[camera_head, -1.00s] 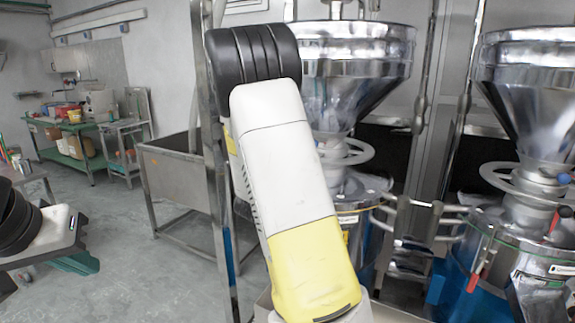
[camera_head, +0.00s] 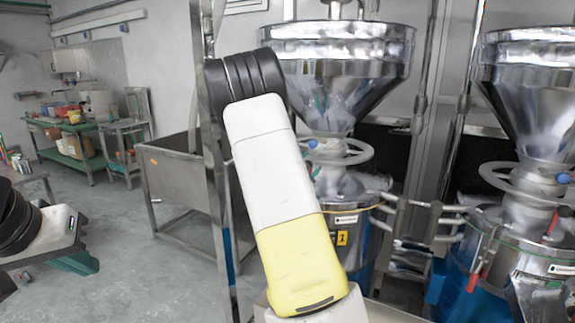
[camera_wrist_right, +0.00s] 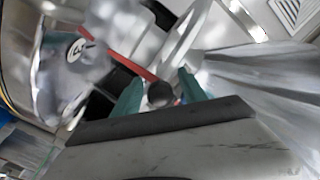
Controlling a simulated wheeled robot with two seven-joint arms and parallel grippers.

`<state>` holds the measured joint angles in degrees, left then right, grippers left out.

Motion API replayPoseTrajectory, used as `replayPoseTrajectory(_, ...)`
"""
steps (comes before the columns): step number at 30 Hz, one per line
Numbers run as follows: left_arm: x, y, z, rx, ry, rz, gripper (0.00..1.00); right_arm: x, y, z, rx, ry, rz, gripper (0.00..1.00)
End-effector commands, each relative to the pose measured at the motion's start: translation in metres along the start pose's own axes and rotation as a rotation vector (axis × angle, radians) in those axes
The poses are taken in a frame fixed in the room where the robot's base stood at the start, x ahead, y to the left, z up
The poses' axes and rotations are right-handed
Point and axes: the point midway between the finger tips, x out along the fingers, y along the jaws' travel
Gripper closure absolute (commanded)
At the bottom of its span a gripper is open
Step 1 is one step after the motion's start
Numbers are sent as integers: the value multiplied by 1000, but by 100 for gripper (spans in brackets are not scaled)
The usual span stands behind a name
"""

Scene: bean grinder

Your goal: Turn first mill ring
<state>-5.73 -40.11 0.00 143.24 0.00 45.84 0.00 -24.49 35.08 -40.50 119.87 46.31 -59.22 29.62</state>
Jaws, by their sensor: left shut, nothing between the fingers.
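The first mill's ring (camera_head: 350,153) is a pale grey wheel around the neck under the left steel hopper. Its blue knob (camera_head: 312,143) shows at its left side. My right arm stands in front of this mill and hides part of it; its gripper is not visible in the head view. In the right wrist view my right gripper (camera_wrist_right: 160,92) has its green fingers apart, with a dark round thing (camera_wrist_right: 160,95) showing between or beyond them; I cannot tell whether they touch it. My left gripper (camera_head: 76,262) is shut and empty at the lower left, far from the mill.
A second mill with its own ring (camera_head: 505,180) and blue knob (camera_head: 563,178) stands at the right. Metal pipes and brackets (camera_head: 415,205) lie between the mills. A steel tub (camera_head: 175,175) stands left of my right arm. A red bar (camera_wrist_right: 125,55) crosses the right wrist view. The left floor is open.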

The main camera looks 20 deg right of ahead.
Motion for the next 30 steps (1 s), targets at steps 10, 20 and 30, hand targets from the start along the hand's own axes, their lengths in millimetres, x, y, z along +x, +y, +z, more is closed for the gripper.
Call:
replayPoseTrajectory(10,0,0,0,0,0,0,100,0,0,0,-2,-1,1,100)
replayPoseTrajectory(20,0,0,0,0,0,0,100,0,5,-3,-5,-16,-14,100)
replayPoseTrajectory(30,0,0,0,0,0,0,100,4,34,-27,-6,-127,-135,100)
